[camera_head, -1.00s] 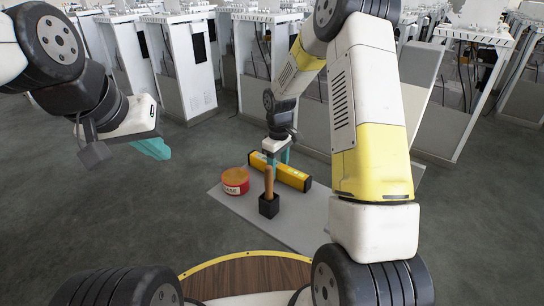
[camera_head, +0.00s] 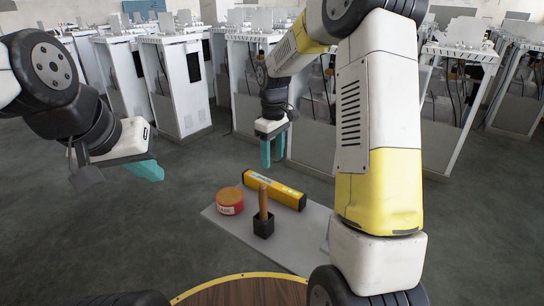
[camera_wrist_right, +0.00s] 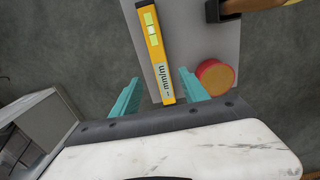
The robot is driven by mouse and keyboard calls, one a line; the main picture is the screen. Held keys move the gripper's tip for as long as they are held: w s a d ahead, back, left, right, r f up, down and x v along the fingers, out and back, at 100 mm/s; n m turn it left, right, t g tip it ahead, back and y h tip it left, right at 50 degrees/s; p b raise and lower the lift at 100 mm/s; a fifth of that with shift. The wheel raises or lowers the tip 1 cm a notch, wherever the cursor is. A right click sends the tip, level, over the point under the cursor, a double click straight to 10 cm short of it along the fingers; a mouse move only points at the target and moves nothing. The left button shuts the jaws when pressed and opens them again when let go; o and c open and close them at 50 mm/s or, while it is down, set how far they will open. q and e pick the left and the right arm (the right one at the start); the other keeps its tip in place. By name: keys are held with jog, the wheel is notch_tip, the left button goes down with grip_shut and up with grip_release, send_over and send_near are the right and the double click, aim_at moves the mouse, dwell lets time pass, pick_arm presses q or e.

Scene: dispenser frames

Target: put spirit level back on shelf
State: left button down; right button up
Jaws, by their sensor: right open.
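The spirit level is a yellow bar (camera_head: 275,190) with a black end, lying flat on a grey board (camera_head: 302,238) low on the floor. In the right wrist view the spirit level (camera_wrist_right: 154,45) runs up the picture, its near end between the fingers. My right gripper (camera_head: 272,151) is open and empty, above and apart from the level. Its teal fingers (camera_wrist_right: 160,95) are spread either side of the level's end in the wrist view. My left gripper (camera_head: 146,170) is held out at the left, far from the level; its jaw gap is unclear.
A red round tin (camera_head: 229,202) and a black block with a wooden handle (camera_head: 263,222) are on the board near the level. White cabinets (camera_head: 172,85) stand in rows behind. Open dark floor (camera_head: 120,240) lies to the left.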

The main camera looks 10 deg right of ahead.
jog(key=s+d+r+m+t, duration=0.2)
jog(key=s+r+m+t, duration=0.1)
jog(key=s+r, duration=0.8)
jog(key=s+r+m+t+y, duration=0.1)
jog(key=s+r+m, duration=0.1)
jog(key=s, duration=0.5)
jog(key=s+r+m+t+y, duration=0.1)
jog(key=s+r+m+t, duration=0.1)
jog(key=s, duration=0.5)
jog(key=shift+s+m, duration=0.4)
jog(key=shift+m, duration=0.2)
jog(key=shift+d, duration=0.1)
